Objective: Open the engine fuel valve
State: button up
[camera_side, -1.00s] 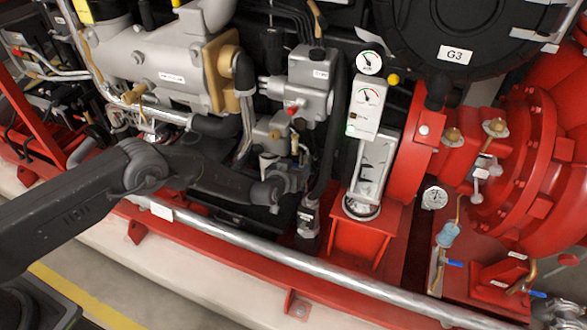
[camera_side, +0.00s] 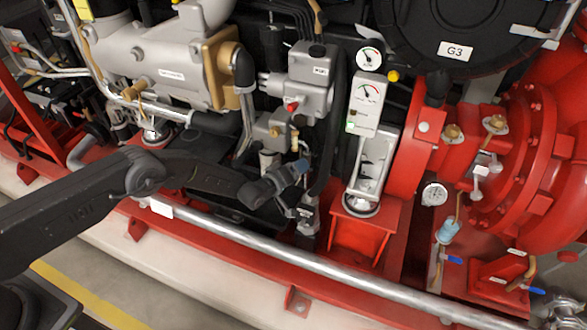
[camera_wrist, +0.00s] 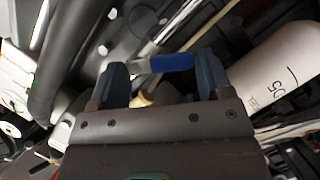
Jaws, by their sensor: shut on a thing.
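The engine fuel valve's blue lever (camera_wrist: 172,63) shows in the wrist view, lying crosswise between the two dark fingers of my gripper (camera_wrist: 162,77). My gripper is shut on this lever, with one finger towards each end. A pale metal valve part shows at the lever's left end. In the side view my gripper (camera_side: 298,172) is in front of the engine, below the grey block with a red knob. The lever cannot be made out clearly there, as my wrist and gripper cover much of the valve.
A chrome rail (camera_side: 270,250) runs along the red base frame in front of the arm. A white gauge panel (camera_side: 367,103) on a red stand is to the right, with dark hoses between. A white cylinder (camera_wrist: 280,65) is close on the right in the wrist view.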

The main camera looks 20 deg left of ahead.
jog(key=shift+d+f+n+t+h, duration=0.2)
jog(key=shift+n+t+h, duration=0.15)
jog(key=shift+n, duration=0.7)
jog(key=shift+d+f+n+t+h, duration=0.15)
jog(key=shift+n+t+h, duration=0.15)
jog(key=shift+n, duration=0.7)
jog(key=shift+d+f+n+t+h, duration=0.2)
jog(key=shift+n+t+h, duration=0.15)
jog(key=shift+n, duration=0.7)
jog(key=o, duration=0.9)
jog(key=shift+d, duration=0.1)
jog(key=v, duration=1.3)
jog(key=shift+s+a, duration=0.25)
jog(key=shift+s, duration=0.1)
